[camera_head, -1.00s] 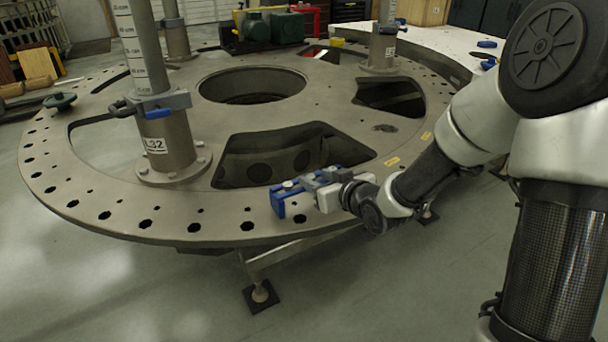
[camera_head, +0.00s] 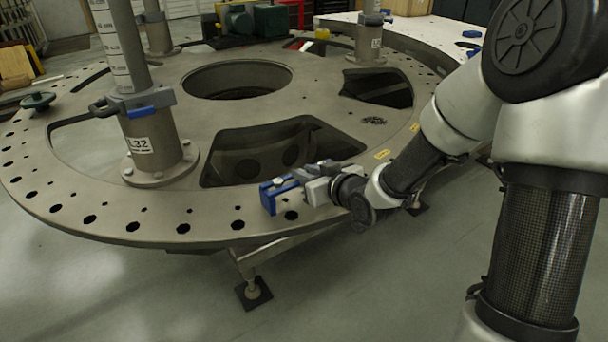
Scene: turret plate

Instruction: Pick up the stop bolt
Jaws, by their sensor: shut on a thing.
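The fingers look close to the plate surface, but I cannot tell whether the bolt touches the plate or a hole.
A column (camera_head: 151,143) labelled L32 with a blue-handled clamp stands on the plate at left. Openings (camera_head: 240,88) and rim holes cut the plate. A dark green-grey knob (camera_head: 38,101) lies at the far left rim. Several small dark pieces (camera_head: 374,121) lie at right.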

